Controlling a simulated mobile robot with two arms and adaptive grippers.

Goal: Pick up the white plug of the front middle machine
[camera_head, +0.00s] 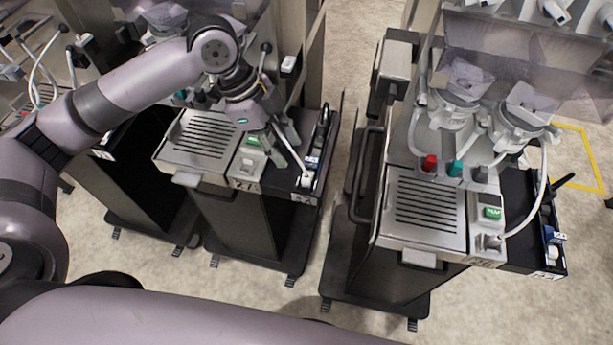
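The middle machine (202,140) has a slotted grey tray top, a green display (253,140) and a black side tray (323,150). A small white plug (307,180) sits at the front end of that side tray. My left gripper (300,155) reaches in from the left over this machine. Its two fingers are spread, with nothing seen between them. One fingertip is close above the white plug; I cannot tell whether they touch. My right gripper is not in view.
The right machine (425,208) has red, teal and grey knobs, clear hoppers and a white cable (540,190) looping to its front. Another machine stands at the left, partly behind my arm. A narrow strip of floor (335,205) separates the middle and right machines.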

